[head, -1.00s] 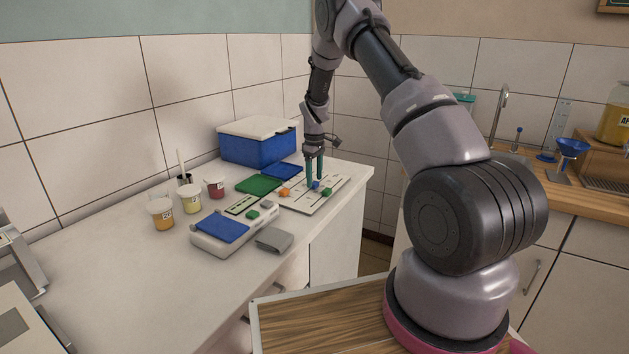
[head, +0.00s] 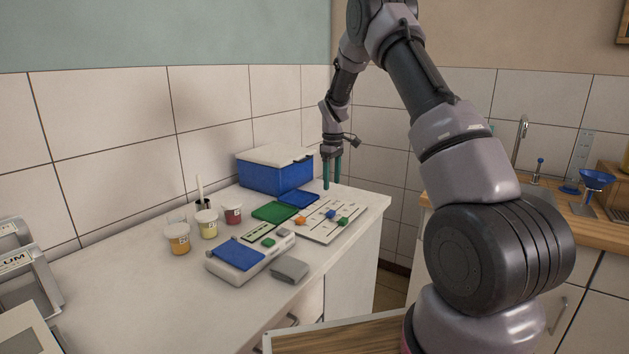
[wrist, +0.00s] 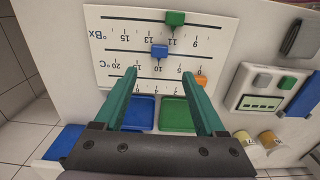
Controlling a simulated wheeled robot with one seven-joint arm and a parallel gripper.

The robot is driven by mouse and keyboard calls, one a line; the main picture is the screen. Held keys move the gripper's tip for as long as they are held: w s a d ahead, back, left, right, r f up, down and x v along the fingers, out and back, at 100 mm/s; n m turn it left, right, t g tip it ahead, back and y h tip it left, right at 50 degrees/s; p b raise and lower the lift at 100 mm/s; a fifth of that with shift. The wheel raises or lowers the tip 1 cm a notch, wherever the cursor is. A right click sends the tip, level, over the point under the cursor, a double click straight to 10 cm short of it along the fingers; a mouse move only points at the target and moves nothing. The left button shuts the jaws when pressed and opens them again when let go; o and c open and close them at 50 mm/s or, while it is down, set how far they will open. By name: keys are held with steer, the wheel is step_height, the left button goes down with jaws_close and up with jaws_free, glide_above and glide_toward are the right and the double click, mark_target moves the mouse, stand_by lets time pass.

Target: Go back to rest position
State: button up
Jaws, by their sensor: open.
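My gripper (head: 332,172) is open and empty, raised above the counter near the back edge of the white scale board (head: 331,222). In the wrist view its two green fingers (wrist: 165,98) are spread apart, with nothing between them. None of the markers touches the fingers.
A blue box with a white lid (head: 273,172) stands close to the left of the gripper. Air above the board is clear.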

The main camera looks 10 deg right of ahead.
steer(key=s+r+m+t+y, duration=0.1)
steer(key=s+r+m+t, duration=0.15)
steer(key=s+r, duration=0.75)
steer(key=s+r+m+t, duration=0.1)
steer(key=s+r+m, duration=0.4)
steer(key=r, duration=0.9)
steer(key=s+r+m+t, duration=0.2)
steer(key=s, duration=1)
steer(key=s+r+m+t+y, duration=0.1)
steer(key=s+r+m, duration=0.2)
steer(key=s, duration=0.9)
steer(key=shift+s+a+t, duration=0.25)
steer(key=shift+t, duration=0.1)
